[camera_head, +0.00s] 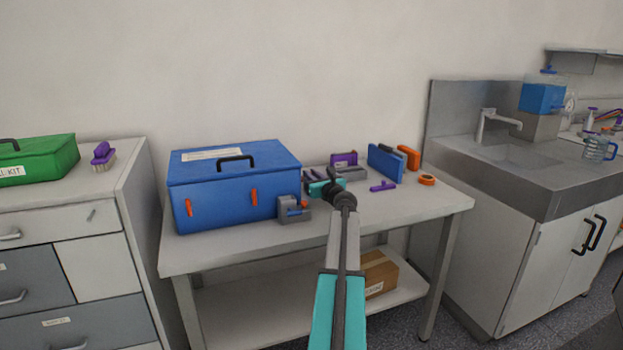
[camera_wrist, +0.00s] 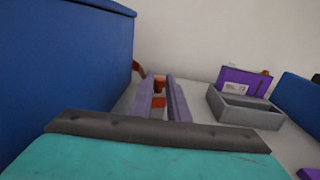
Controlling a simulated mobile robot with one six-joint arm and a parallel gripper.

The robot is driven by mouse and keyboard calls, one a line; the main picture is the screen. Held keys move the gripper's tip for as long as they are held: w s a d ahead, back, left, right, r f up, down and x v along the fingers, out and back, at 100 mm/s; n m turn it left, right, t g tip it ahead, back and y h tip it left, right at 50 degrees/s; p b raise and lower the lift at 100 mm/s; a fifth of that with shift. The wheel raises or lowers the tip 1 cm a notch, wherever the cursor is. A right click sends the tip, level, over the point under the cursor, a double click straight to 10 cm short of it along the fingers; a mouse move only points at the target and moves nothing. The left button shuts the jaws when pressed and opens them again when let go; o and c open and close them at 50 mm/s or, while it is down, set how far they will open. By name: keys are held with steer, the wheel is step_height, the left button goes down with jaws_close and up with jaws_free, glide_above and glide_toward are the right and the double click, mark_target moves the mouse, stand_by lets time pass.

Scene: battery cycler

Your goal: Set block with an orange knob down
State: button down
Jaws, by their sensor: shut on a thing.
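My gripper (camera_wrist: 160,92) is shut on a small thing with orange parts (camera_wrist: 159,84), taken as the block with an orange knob. Only orange bits show between the two greyish-purple fingers in the wrist view; its body is mostly hidden. In the head view my gripper (camera_head: 309,174) is over the white table (camera_head: 410,207), just right of the blue box. The held block cannot be made out there, and whether it touches the tabletop cannot be told.
The blue box (camera_head: 235,190) stands close on the left. A grey tray (camera_wrist: 243,109) and a purple block (camera_wrist: 238,80) stand to the right. The table's front right is clear.

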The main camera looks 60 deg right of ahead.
steer(key=shift+f, duration=0.2)
steer(key=c, duration=1.7)
jaws_free()
steer(key=shift+r, duration=0.15)
steer(key=shift+p+v, duration=0.5)
steer(key=shift+v, duration=5.5)
steer(key=shift+s, duration=0.1)
